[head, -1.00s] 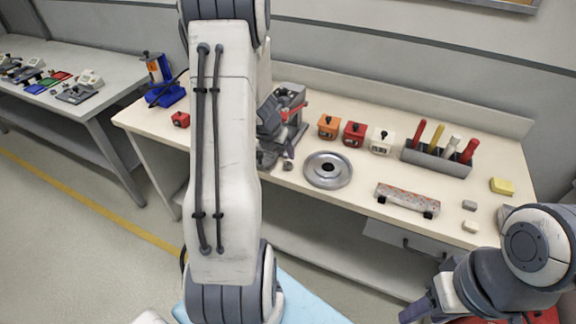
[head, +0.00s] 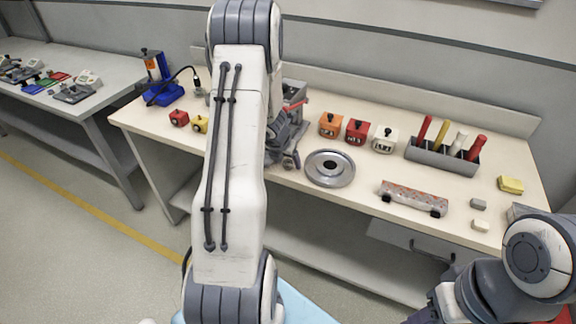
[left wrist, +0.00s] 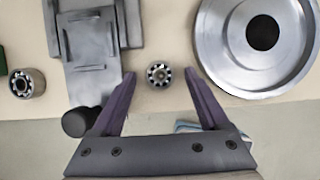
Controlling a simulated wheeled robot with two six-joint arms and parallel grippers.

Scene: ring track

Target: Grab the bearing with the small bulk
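Two ring bearings show in the left wrist view. The smaller bearing (left wrist: 158,75) lies on the table near its front edge, between my left fingertips in the picture. The larger bearing (left wrist: 27,83) lies at the far left. My left gripper (left wrist: 160,86) is open and empty, with one dark purple finger on each side of the smaller bearing; contact is not visible. In the head view my left arm hides much of the gripper and the bearings cannot be made out clearly. My right gripper (head: 428,314) is only partly in view at the bottom edge.
A round metal disc (head: 330,155) lies right of the left gripper. A grey vise-like device (left wrist: 95,47) stands close behind it. Orange (head: 330,124), red (head: 357,131) and white (head: 384,139) blocks stand farther back. A mottled bar (head: 413,191) lies front right.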

